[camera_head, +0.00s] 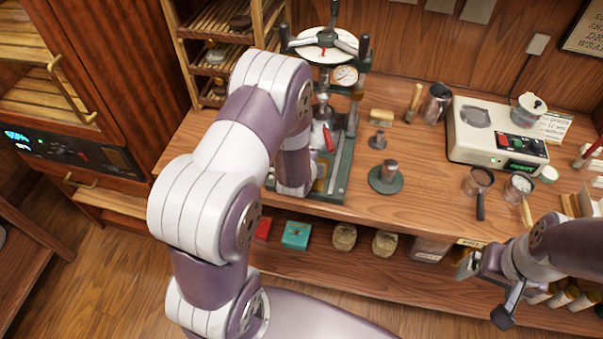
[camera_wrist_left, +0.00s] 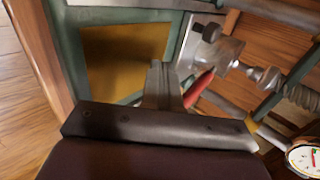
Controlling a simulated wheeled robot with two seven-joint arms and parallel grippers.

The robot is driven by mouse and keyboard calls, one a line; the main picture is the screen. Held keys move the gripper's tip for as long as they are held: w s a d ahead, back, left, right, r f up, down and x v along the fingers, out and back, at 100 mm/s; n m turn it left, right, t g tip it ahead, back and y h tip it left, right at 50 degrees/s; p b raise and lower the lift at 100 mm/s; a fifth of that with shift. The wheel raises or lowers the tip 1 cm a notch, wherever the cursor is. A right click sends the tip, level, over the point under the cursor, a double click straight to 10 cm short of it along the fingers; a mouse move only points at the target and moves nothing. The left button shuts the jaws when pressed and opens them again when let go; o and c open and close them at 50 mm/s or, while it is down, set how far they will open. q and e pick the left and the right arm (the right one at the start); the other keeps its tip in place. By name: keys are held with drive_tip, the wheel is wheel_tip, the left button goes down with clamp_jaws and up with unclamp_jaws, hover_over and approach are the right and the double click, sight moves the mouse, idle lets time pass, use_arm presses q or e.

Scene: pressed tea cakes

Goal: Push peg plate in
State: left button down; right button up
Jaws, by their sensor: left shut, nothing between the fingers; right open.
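The press (camera_head: 345,130) is a green frame with a round white top, a gauge and a central screw column. A flat brass-coloured plate (camera_wrist_left: 120,55) lies in its green base frame (camera_wrist_left: 65,50) in the left wrist view; I cannot tell for sure whether this is the peg plate. My left gripper (camera_wrist_left: 163,78) is shut and empty, its fingertips over or beside the plate's edge; contact is unclear. A red handle (camera_wrist_left: 198,90) is just right of the fingers. In the head view my left arm hides these fingertips. My right gripper (camera_head: 485,290) is open and empty before the counter.
A wooden rack (camera_head: 215,50) stands left of the press. A lower shelf holds boxes and jars. Free counter lies front centre.

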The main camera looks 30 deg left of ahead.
use_arm(q)
drive_tip(key=shift+v, duration=0.8)
drive_tip(key=v, duration=0.7)
drive_tip(key=shift+w+r, duration=0.1)
